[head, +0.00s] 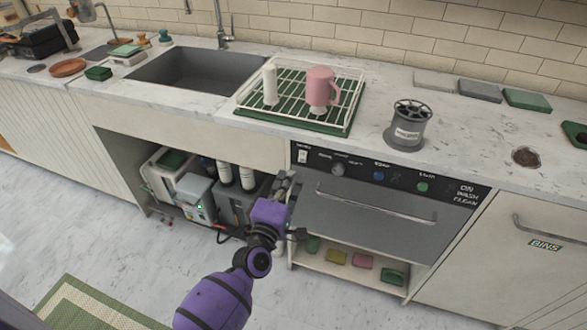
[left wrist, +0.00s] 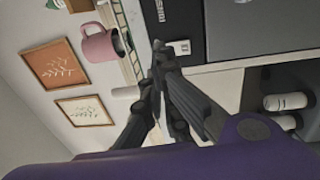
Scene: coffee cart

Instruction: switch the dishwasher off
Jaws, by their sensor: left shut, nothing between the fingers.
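The dishwasher (head: 372,217) is a grey-fronted unit under the counter with a bar handle and a black control panel (head: 400,183). A small white switch (head: 302,157) sits at the panel's left end; it also shows in the left wrist view (left wrist: 181,47). I cannot tell which way it is set. My left gripper (head: 285,183) is shut and empty, just below and left of the switch, in front of the unit's left edge. In the left wrist view its fingertips (left wrist: 163,62) are close to the switch; contact cannot be told. My right gripper is not in view.
A dish rack (head: 345,118) with a pink mug (head: 320,87) and a grey spool-like holder (head: 407,128) stand on the counter above. The open bay left of the dishwasher holds boxes and bottles (head: 225,172). A low shelf with sponges (head: 362,261) lies below the door.

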